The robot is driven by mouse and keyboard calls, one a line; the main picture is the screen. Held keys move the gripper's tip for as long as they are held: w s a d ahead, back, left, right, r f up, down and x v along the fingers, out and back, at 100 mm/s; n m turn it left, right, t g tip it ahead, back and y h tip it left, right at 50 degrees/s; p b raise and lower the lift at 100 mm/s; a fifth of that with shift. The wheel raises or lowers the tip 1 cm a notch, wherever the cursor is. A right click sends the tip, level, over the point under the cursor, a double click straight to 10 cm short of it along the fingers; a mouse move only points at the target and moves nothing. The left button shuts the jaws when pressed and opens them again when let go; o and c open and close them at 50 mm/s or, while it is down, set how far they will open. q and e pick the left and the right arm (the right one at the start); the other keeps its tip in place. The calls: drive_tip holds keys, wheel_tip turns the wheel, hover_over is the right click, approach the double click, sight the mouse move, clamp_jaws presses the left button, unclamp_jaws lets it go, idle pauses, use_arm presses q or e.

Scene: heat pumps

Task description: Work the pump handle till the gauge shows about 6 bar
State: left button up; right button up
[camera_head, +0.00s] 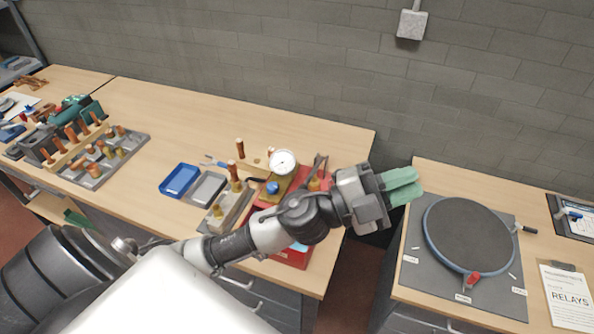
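A round white-faced gauge (283,162) stands on the left table, right of its middle. Its reading is too small to tell. It rises over a red unit (291,256), which my arm partly covers. A dark lever-like part (320,166) shows behind my forearm; I cannot tell if it is the pump handle. My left gripper (404,184) has green fingers that lie close together with nothing visible between them. It is to the right of the gauge, above the gap between the two tables, and apart from the pump. My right gripper is not in view.
Blue (180,180) and grey (208,188) trays sit left of the gauge. A rack with copper fittings (92,172) is farther left. The right table holds a round dark turntable (470,236) and a RELAYS sheet (567,297). A grey block wall stands behind.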

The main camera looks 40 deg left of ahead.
use_arm(q)
drive_tip(key=s+d+f+m+g+h, duration=0.1)
drive_tip(key=s+d+f+m+g, duration=0.15)
drive_tip(key=m+g, duration=0.75)
drive_tip(key=m+g+y, duration=0.1)
drive_tip(key=g+y, duration=0.4)
drive_tip(key=y, duration=1.3)
hover_over(297, 190)
drive_tip(key=s+d, duration=0.1)
drive_tip(key=s, duration=0.1)
drive_tip(key=f, duration=0.9)
drive_tip(key=shift+w+f, duration=0.25)
drive_tip(key=shift+f, duration=0.15)
drive_tip(key=shift+a+f, duration=0.15)
drive_tip(key=shift+f+b, duration=1.2)
drive_tip(key=shift+f, duration=0.85)
